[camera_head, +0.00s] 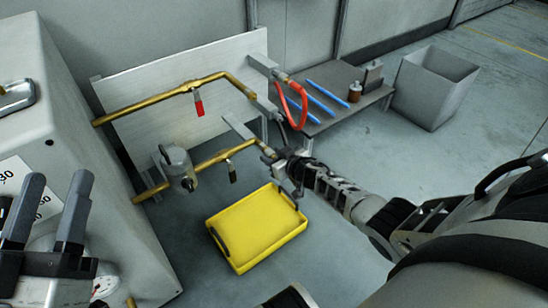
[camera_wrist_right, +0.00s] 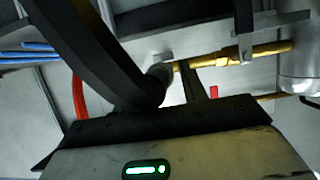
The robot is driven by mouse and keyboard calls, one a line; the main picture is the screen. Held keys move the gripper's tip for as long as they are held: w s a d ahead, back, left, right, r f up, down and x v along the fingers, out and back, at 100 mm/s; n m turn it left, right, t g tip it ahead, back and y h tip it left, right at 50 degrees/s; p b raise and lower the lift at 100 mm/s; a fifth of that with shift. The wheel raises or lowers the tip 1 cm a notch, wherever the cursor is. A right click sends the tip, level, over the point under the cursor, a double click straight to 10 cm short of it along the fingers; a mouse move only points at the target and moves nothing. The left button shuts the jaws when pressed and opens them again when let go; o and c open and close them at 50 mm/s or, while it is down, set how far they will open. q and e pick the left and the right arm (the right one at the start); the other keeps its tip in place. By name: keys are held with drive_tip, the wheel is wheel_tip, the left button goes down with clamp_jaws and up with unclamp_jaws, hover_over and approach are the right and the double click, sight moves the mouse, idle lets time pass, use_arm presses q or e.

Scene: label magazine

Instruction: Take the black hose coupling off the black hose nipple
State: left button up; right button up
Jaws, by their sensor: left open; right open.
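In the head view the lower brass pipe (camera_head: 215,160) ends at my right gripper (camera_head: 276,163), which covers most of the coupling. My right gripper is open close around or beside the coupling; I cannot tell whether a finger touches it. My left gripper (camera_head: 48,222) is open and empty at the lower left, far from the pipes.
A yellow tray (camera_head: 215,238) lies on the floor below. A grey table (camera_head: 330,122) with blue rods (camera_head: 325,90) and a grey bin (camera_head: 408,88) stand behind right.

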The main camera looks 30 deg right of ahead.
drive_tip(key=shift+w+a+r, duration=0.3)
drive_tip(key=shift+r, duration=0.1)
idle(0.4)
clamp_jaws()
drive_tip(key=shift+s+p, duration=0.35)
drive_tip(key=shift+p, duration=0.05)
drive_tip(key=shift+s+p, duration=0.4)
drive_tip(key=shift+s, duration=0.35)
drive_tip(key=shift+s+d+f+p, duration=0.15)
drive_tip(key=shift+s+p, duration=0.15)
drive_tip(key=shift+s, duration=0.4)
drive_tip(key=shift+s+d+p, duration=0.1)
drive_tip(key=shift+s+p, duration=0.2)
drive_tip(key=shift+s, duration=0.4)
drive_tip(key=shift+s+d+f+p, duration=0.15)
drive_tip(key=shift+s+p, duration=0.15)
drive_tip(key=shift+s, duration=0.4)
